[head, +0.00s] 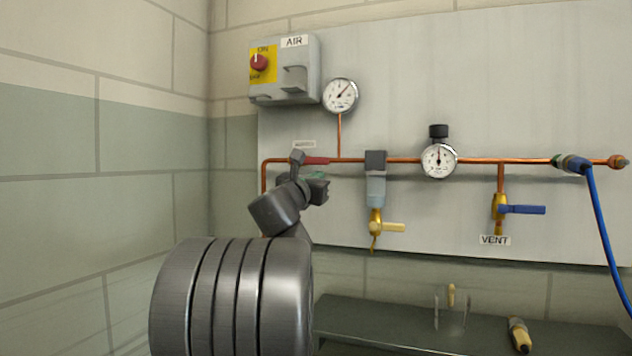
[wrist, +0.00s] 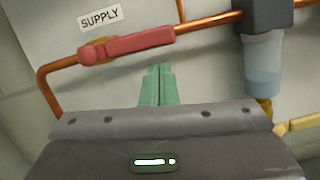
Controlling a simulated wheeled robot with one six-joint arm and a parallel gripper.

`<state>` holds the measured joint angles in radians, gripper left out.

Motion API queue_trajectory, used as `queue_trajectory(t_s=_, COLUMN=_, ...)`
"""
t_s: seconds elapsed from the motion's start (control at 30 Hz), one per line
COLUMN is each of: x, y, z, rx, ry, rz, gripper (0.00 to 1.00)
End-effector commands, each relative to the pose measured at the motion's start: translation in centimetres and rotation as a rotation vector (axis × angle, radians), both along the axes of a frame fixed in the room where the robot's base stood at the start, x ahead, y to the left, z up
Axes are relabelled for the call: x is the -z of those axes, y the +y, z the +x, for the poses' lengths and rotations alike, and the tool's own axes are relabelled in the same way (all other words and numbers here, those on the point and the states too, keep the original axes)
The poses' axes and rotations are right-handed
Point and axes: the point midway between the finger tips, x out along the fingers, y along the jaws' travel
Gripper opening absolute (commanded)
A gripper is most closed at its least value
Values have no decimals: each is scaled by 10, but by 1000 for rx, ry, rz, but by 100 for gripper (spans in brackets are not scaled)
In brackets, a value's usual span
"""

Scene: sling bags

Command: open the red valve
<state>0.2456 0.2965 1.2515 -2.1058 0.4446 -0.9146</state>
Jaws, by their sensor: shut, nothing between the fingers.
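The red valve's handle (wrist: 130,44) lies along the copper pipe under the SUPPLY label (wrist: 100,18), its hub at the left end. In the head view, the red handle (head: 316,160) shows just above my gripper (head: 319,180), partly hidden by my arm. My gripper (wrist: 158,72) has green fingers pressed together, with nothing between them. In the wrist view, the fingertips are below the right part of the handle, with a gap in the picture. I cannot tell how far they are from the panel.
Right of the handle hang a filter bowl (head: 376,188) with a yellow drain lever (head: 388,227), a gauge (head: 439,160) and a blue-handled vent valve (head: 522,209). An AIR switch box (head: 297,82) is above left. A dark bench (head: 390,325) stands below.

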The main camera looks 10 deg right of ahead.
Motion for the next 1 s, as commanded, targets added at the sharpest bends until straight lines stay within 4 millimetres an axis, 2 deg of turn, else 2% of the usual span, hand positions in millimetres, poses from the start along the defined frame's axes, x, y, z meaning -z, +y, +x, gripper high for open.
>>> queue_trajectory(t_s=0.03, x=13, y=2, z=1, rx=-1, ry=1, rz=0, gripper=0)
queue_trajectory(t_s=0.2, x=36, y=8, z=4, rx=-1, ry=2, rz=1, gripper=0)
queue_trajectory(t_s=0.23, x=29, y=13, z=-5, rx=-1, ry=-1, rz=-1, gripper=0)
queue_trajectory(t_s=0.6, x=45, y=52, z=-62, rx=-1, ry=1, rz=0, gripper=0)
queue_trajectory(t_s=0.8, x=50, y=61, z=-75, rx=-1, ry=-1, rz=0, gripper=0)
queue_trajectory(t_s=1.0, x=51, y=62, z=-77, rx=0, ry=1, rz=1, gripper=0)
